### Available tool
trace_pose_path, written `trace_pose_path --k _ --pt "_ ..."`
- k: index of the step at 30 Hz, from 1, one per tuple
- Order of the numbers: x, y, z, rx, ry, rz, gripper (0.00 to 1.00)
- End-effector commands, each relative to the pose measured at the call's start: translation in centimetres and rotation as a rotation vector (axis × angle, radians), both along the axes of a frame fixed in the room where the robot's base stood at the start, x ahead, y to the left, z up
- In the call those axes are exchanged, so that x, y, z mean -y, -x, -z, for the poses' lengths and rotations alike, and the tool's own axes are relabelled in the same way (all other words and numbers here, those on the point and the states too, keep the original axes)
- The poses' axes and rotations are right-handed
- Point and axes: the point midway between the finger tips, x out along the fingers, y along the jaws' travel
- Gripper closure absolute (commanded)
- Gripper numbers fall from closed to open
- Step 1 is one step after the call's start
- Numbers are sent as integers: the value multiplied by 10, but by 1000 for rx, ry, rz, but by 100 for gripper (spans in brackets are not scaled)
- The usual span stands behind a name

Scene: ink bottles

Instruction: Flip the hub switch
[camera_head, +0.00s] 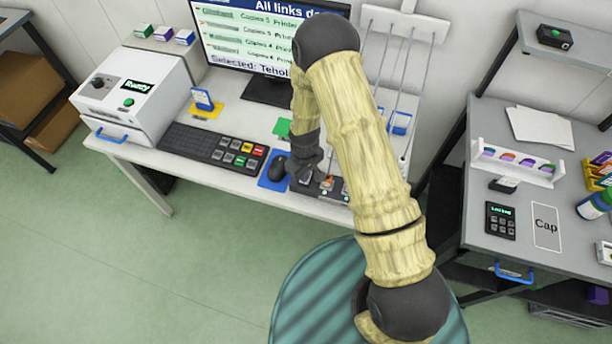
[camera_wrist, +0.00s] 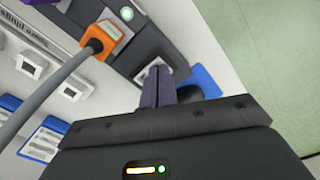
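The hub (camera_head: 326,188) is a dark box at the desk's front edge, partly hidden behind my arm. In the wrist view the dark hub (camera_wrist: 150,42) carries an orange plug (camera_wrist: 101,38) with a grey cable and a round green-lit part (camera_wrist: 127,13). A pale squarish part, perhaps the switch, shows at the hub's near end beside my fingertips; the fingers partly cover it. My gripper (camera_wrist: 158,72) has its two dark fingers together, with nothing visible between them. In the head view my gripper (camera_head: 306,168) is low over the hub's left end. I cannot tell whether it touches.
A dark mouse (camera_head: 277,168) on a blue pad (camera_head: 267,184) lies just left of the hub. The keyboard (camera_head: 212,147) is further left and the monitor (camera_head: 262,30) behind. White sockets (camera_wrist: 72,90) and blue-white holders (camera_wrist: 45,140) stand beside the hub in the wrist view.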

Motion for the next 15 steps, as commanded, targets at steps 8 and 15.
trace_pose_path --k 8,15 --pt "0 0 0 1 0 0 100" --pt "0 -1 -15 2 -1 0 100"
